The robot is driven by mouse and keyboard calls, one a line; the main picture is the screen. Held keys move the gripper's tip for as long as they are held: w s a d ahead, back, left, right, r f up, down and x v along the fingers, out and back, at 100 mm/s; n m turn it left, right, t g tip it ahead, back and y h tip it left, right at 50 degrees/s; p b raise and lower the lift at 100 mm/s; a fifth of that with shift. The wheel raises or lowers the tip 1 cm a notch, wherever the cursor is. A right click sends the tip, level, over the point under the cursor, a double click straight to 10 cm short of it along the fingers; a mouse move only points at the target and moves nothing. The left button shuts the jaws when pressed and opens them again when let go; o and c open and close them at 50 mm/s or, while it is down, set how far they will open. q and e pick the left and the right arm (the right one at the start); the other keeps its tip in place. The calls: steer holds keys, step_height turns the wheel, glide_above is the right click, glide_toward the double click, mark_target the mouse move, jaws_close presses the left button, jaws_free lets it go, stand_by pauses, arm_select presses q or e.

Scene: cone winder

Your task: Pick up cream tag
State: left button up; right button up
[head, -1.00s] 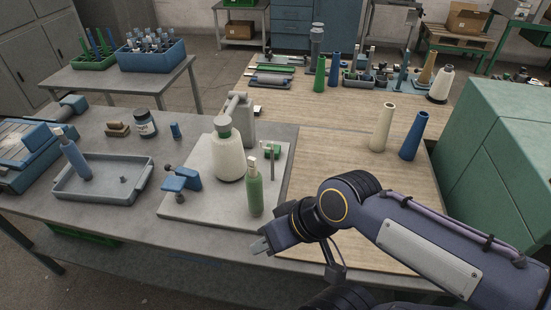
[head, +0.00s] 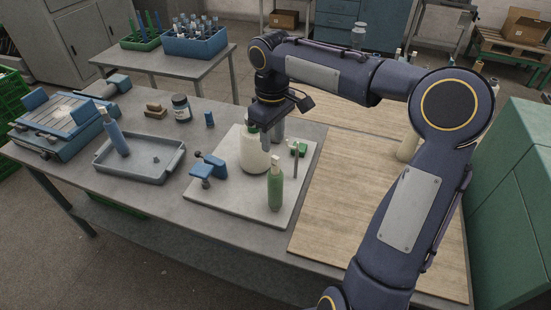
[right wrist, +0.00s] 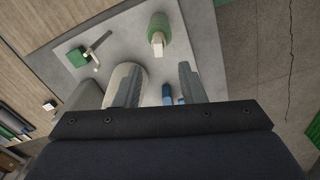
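A small pale piece (right wrist: 50,105), which may be the cream tag, lies on the wood surface at the left of the right wrist view. It is too small to be sure of. My arm hides that spot in the head view. My right gripper (right wrist: 158,72) points down, with its two fingers apart and nothing seen held between them. In the head view the right gripper (head: 267,132) hangs over the cream bottle (head: 254,155). Part of that bottle (right wrist: 126,77) shows beside the left finger in the wrist view. My left gripper is not in view.
A green bottle (head: 275,187) and a blue clamp-like tool (head: 208,167) stand on the pale board (head: 238,203). A grey tray (head: 165,172) holding a blue bottle is to the left. A green cabinet (head: 510,200) bounds the right. The front wood surface (head: 325,225) is clear.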

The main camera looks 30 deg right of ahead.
mark_target(276, 157)
steer(key=f, duration=0.4)
steer(key=shift+s+d+f+p, duration=0.25)
steer(key=shift+s+f+p, duration=0.1)
steer(key=shift+p, duration=0.05)
steer(key=shift+f, duration=0.6)
jaws_close()
